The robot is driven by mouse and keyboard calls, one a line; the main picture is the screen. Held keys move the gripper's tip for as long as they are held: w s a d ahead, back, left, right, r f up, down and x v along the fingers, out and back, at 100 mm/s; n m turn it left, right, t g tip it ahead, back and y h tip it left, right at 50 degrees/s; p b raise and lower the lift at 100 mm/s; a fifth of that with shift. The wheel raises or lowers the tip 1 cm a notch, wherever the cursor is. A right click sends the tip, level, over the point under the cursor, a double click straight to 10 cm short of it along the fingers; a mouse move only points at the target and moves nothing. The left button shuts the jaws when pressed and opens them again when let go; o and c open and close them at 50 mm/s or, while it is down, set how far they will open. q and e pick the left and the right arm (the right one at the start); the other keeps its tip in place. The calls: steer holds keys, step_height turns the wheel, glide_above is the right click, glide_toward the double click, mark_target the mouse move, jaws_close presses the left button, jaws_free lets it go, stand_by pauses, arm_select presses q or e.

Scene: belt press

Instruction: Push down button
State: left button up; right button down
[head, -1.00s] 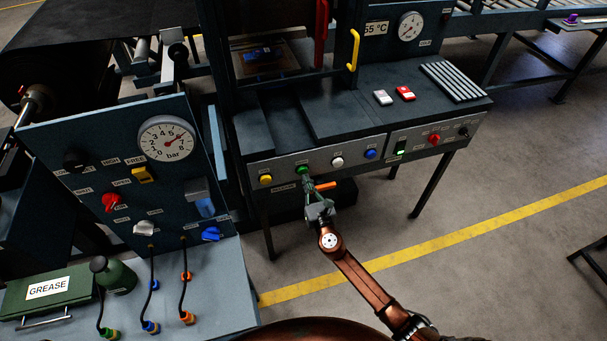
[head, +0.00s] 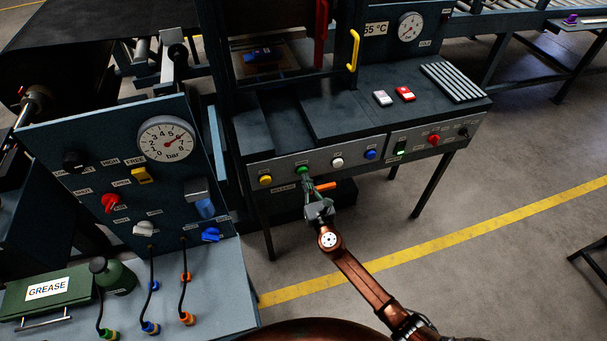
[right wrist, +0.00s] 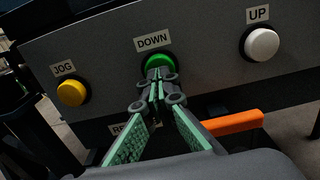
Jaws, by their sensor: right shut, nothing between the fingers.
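The green button (right wrist: 159,62) sits under the label DOWN (right wrist: 153,44) on the press's front panel. In the head view the green button (head: 303,170) is second from the left in its row. My right gripper (right wrist: 157,76) is shut and empty, with its fingertips at the lower part of the green button. Whether they touch or press it I cannot tell. In the head view my right gripper (head: 308,184) reaches up to the panel from below. My left gripper is not in view.
A yellow JOG button (right wrist: 72,92) is left of the green one, and a white UP button (right wrist: 262,43) is right. An orange handle (right wrist: 232,124) sticks out below the panel, close beside my right gripper. A blue button (head: 370,154) is farther right.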

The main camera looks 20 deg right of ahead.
steer(key=shift+w, duration=0.75)
stand_by(1.2)
steer(key=shift+w, duration=0.15)
steer(key=shift+s+p, duration=0.5)
steer(key=shift+s, duration=2.35)
